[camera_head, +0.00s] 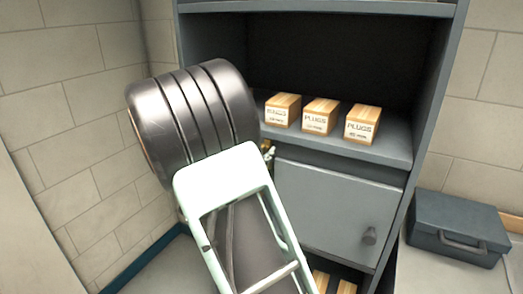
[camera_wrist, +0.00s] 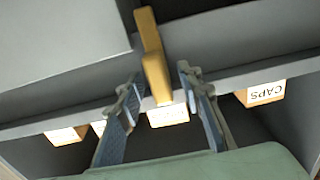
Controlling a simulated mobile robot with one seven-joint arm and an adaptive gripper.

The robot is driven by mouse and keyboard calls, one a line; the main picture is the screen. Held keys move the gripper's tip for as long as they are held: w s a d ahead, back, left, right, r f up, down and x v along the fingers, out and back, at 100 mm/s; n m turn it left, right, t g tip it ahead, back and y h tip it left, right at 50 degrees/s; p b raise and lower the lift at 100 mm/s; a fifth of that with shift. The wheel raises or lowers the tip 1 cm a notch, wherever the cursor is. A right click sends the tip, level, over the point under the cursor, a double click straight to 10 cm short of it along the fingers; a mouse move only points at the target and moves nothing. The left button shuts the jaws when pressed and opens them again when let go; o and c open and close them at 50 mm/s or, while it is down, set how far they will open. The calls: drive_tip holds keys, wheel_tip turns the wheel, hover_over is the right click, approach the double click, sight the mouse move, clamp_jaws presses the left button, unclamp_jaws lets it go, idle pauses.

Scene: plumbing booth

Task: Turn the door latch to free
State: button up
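The door latch, a brass-coloured bar (camera_wrist: 152,50), hangs down the upper middle of the wrist view, beside the edge of a grey panel. A small brass part of it shows at the left of the grey cabinet door (camera_head: 325,210) in the head view, mostly hidden by my arm. My gripper (camera_wrist: 160,82) is open. The latch's lower end appears between its two fingertips, with a visible gap on both sides. How deep it sits between them I cannot tell.
Several cardboard boxes, one labelled PLUGS (camera_head: 320,116), stand on the shelf above the door. More boxes stand below it. A box marked CAPS (camera_wrist: 264,93) shows upside down in the wrist view. A dark toolbox (camera_head: 459,227) sits at the right. A block wall is on the left.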

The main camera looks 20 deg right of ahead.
drive_tip(key=shift+w+d, duration=0.15)
drive_tip(key=shift+d, duration=0.1)
clamp_jaws()
idle(0.3)
